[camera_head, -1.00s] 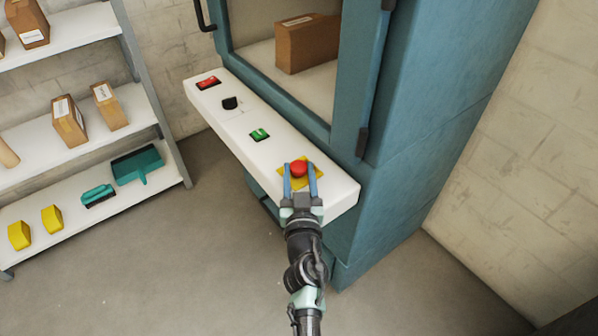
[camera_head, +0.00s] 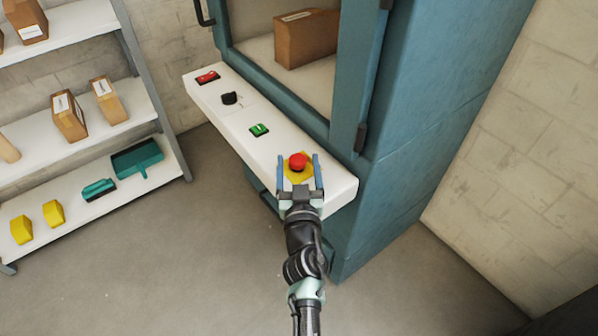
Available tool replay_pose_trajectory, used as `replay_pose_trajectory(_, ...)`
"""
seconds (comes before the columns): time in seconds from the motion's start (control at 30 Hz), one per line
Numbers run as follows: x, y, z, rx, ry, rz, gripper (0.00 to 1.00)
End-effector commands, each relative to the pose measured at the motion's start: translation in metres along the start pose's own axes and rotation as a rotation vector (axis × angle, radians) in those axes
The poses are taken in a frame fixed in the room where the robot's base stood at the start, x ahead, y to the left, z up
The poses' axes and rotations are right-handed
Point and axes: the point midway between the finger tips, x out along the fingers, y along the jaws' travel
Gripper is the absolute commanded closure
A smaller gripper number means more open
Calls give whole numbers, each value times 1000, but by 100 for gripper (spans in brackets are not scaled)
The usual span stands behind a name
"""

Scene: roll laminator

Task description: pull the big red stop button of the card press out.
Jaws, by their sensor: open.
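The big red stop button (camera_head: 298,161) sits on a yellow backing plate (camera_head: 300,173) near the right end of the white control panel (camera_head: 272,163) of the blue press (camera_head: 415,120). My gripper (camera_head: 299,157) is open, one blue finger at each side of the button. The fingers reach about as far as the button in the picture, with a gap visible between them and the red cap. I cannot tell how far the button stands out.
The panel also carries a green switch (camera_head: 259,130), a black knob (camera_head: 229,98) and a red switch (camera_head: 208,77). A door handle (camera_head: 361,138) is above the panel's right end. A shelf (camera_head: 90,187) stands left; the floor (camera_head: 190,250) between is clear.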

Motion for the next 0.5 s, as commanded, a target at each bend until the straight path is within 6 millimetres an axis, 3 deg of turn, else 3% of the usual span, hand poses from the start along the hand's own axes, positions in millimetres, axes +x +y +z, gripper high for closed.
replay_pose_trajectory(0.17,-17,1,-2,3,-2,1,21)
replay_pose_trajectory(0.5,-83,0,-2,3,-4,2,21)
